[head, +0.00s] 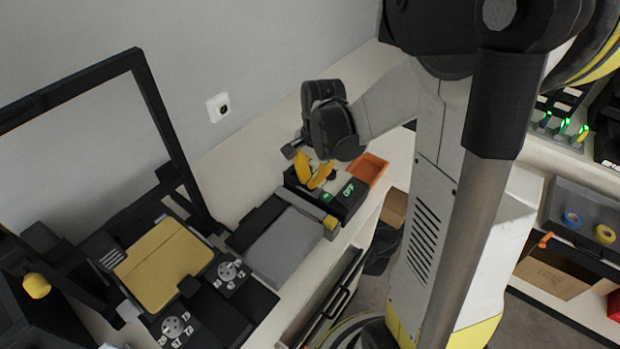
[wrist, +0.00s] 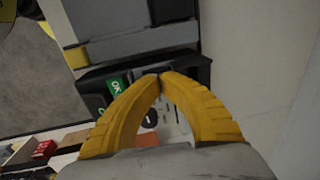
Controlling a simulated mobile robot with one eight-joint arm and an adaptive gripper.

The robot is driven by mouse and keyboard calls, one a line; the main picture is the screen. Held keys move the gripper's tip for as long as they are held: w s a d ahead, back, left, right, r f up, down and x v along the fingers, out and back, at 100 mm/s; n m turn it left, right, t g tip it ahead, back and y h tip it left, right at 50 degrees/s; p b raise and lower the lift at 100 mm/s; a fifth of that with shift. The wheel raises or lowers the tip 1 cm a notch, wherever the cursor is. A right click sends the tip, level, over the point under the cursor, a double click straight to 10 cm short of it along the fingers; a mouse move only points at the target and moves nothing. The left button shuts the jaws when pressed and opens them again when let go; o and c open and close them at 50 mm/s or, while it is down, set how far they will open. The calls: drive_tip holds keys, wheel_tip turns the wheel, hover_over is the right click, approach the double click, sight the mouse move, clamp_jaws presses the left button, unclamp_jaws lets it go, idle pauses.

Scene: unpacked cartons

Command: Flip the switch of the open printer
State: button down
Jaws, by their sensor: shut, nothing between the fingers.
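A low machine with a grey flat bed (head: 285,247) and a black end unit (head: 345,205) stands on the counter in the head view. I take it for the open printer, but cannot be sure. The black end unit carries a green lit label, which also shows in the wrist view (wrist: 117,87). My gripper (head: 316,182) has yellow fingers and is over this unit. In the wrist view its fingertips (wrist: 160,77) meet at the unit's edge beside the green label, with nothing between them. Whether they touch it is unclear. The switch is not clearly visible; the fingers may hide it.
A tall black frame (head: 150,100) with a yellowish plate (head: 163,265) stands at left. An orange tray (head: 371,168) lies just beyond the black unit. A wall socket (head: 218,107) is behind. Shelves with tape rolls (head: 605,234) are at right.

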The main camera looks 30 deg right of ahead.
drive_tip(key=shift+w+a+f, duration=0.1)
drive_tip(key=shift+f, duration=0.35)
drive_tip(key=shift+r+g, duration=0.1)
drive_tip(key=shift+g, duration=0.3)
drive_tip(key=shift+b, duration=0.3)
drive_tip(key=shift+s+d+h, duration=0.25)
drive_tip(key=shift+s+h, duration=0.05)
drive_tip(key=shift+s, duration=0.35)
